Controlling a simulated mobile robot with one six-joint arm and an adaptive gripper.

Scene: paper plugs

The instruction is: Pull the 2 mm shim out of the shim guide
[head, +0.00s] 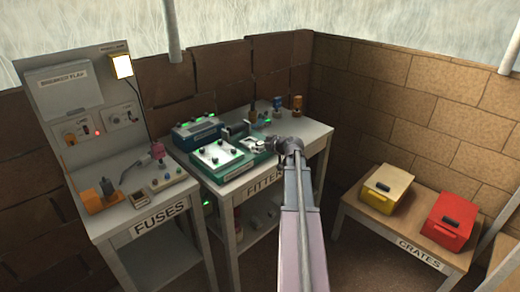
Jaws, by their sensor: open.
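My arm reaches from the bottom middle to the bench labelled "FITTER" (236,189), the end of the label being hidden behind the arm. My gripper (268,146) is at the right part of this bench, by a small pale fixture (252,143) on a green base. The gripper is open. I cannot tell whether its fingers touch the fixture. The fixture may be the shim guide, but it is too small to be sure. I cannot make out the 2 mm shim; the gripper may hide it.
A green-edged panel (217,155) and a dark instrument box (196,132) stand left of the gripper. Small bottles (297,103) stand behind. The fuses bench (152,207) is at left. A crates table with a yellow crate (387,188) and red crate (450,221) is at right.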

